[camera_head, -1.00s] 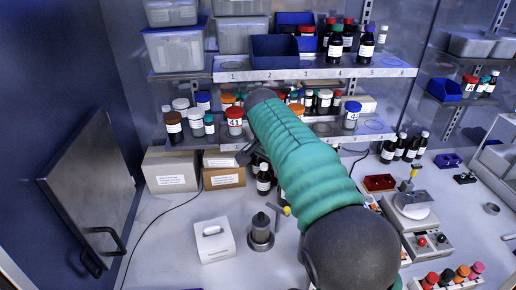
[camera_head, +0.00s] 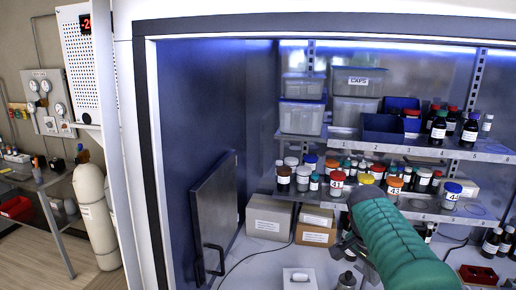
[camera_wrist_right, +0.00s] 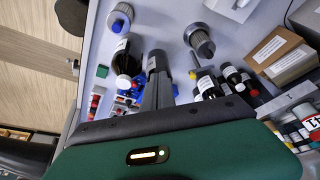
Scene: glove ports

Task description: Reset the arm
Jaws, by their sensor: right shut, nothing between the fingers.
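My right arm, in a ridged green sleeve (camera_head: 402,245), comes in from the lower right in the head view. Its dark gripper (camera_head: 352,246) is in front of the lower shelf, near the cardboard boxes. In the right wrist view the gripper's fingers (camera_wrist_right: 157,66) are together with nothing between them. A dark bottle with a white label (camera_wrist_right: 127,60) shows beside the fingers there; I cannot tell whether they touch. My left gripper is not in view.
Shelves hold numbered jars (camera_head: 336,182), bottles and blue bins (camera_head: 383,129). Cardboard boxes (camera_head: 269,217) stand below. A grey hinged door (camera_head: 216,212) is at the left inside the enclosure. The white frame edge (camera_head: 126,140) and a cream cylinder (camera_head: 95,215) are farther left.

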